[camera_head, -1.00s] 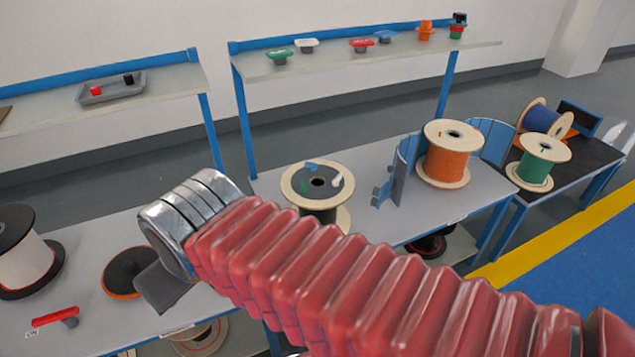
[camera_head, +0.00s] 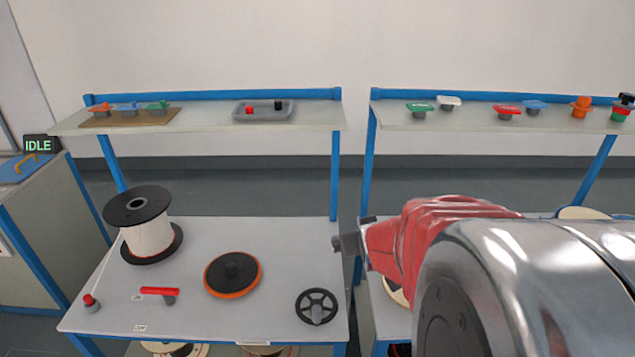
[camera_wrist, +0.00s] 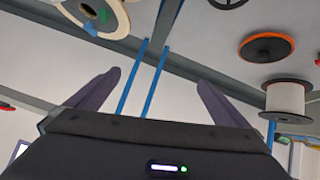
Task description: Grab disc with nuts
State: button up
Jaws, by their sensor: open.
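A spool with a pale wooden flange and small coloured pieces on top is at the top left of the wrist view (camera_wrist: 70,10). In the head view my arm hides most of this spool (camera_head: 395,292). My gripper (camera_wrist: 160,78) is open, with nothing between its fingers. In the head view its dark end (camera_head: 350,243) shows above the gap between the tables, apart from both objects.
A white cable spool (camera_head: 148,238), a red handle (camera_head: 160,292), a red button (camera_head: 90,302) and a black handwheel (camera_head: 317,306) are on the left table. Shelves above hold a grey tray (camera_head: 264,110) and several coloured knobs. An IDLE display (camera_head: 38,146) is at far left.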

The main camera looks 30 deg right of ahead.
jog(key=s+d+f+m+t, duration=0.1)
jog(key=s+d+f, duration=0.2)
jog(key=d+f, duration=0.2)
jog(key=s+d+f+m+t+h, duration=0.1)
jog(key=s+d+f, duration=0.3)
jog(key=d, duration=0.6)
jog(key=shift+d+f+m+t+h, duration=0.3)
jog(key=shift+f+m+t, duration=0.15)
jog(key=shift+f, duration=0.4)
jog(key=shift+x, duration=4.3)
jog(key=shift+a+x, duration=0.1)
jog(key=shift+x, duration=1.2)
jog(key=shift+a+x, duration=0.15)
jog(key=shift+x, duration=1.15)
jog(key=shift+w+f, duration=0.1)
